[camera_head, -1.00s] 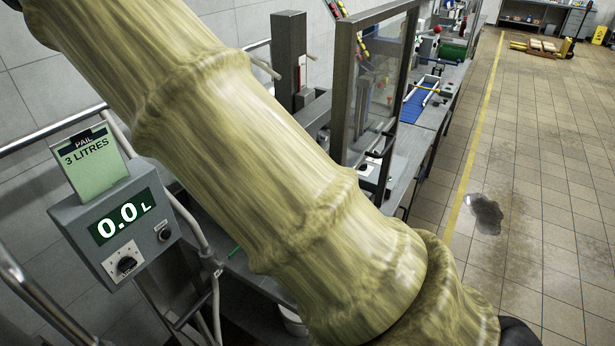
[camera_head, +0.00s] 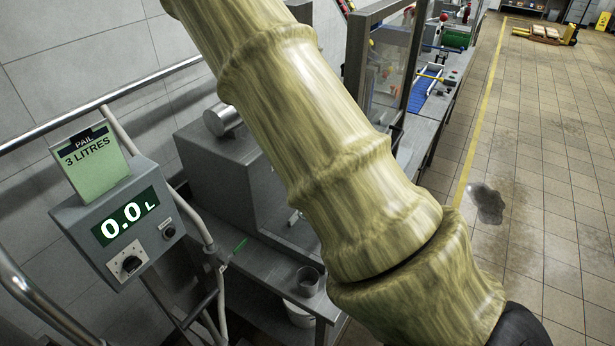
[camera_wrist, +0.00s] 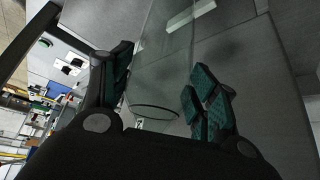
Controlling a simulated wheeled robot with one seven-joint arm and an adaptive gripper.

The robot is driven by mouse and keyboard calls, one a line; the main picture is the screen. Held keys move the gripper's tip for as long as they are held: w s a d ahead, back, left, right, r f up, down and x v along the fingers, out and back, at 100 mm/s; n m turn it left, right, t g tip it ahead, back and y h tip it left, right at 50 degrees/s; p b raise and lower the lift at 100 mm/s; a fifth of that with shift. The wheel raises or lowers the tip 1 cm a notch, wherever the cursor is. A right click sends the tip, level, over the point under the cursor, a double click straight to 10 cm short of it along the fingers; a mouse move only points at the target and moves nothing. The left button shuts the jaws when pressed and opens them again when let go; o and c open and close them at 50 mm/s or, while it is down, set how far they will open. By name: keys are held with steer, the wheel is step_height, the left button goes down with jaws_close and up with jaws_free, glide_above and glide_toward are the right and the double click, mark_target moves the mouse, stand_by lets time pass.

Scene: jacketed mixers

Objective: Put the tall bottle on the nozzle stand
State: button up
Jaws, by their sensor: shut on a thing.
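In the wrist view my gripper (camera_wrist: 162,84) is shut on a clear, glass-like tall bottle (camera_wrist: 160,60). Its rounded end rim shows between the green finger pads, and its body runs out of the top of the picture. In the head view my arm crosses the middle, and neither gripper nor bottle shows there. I cannot make out for certain which thing is the nozzle stand.
A filler display (camera_head: 125,222) reading 0.0 L, with a pail card, stands at left. A grey machine (camera_head: 225,165) sits on the bench behind my arm. A small metal cup (camera_head: 307,281) is on the bench, above a white bucket (camera_head: 299,314).

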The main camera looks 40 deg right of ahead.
step_height(320, 180, down, 3)
steer(key=shift+s+f, duration=0.15)
stand_by(0.3)
steer(key=shift+f, duration=0.2)
steer(key=o, duration=1.7)
steer(key=shift+c, duration=0.2)
steer(key=shift+r, duration=0.15)
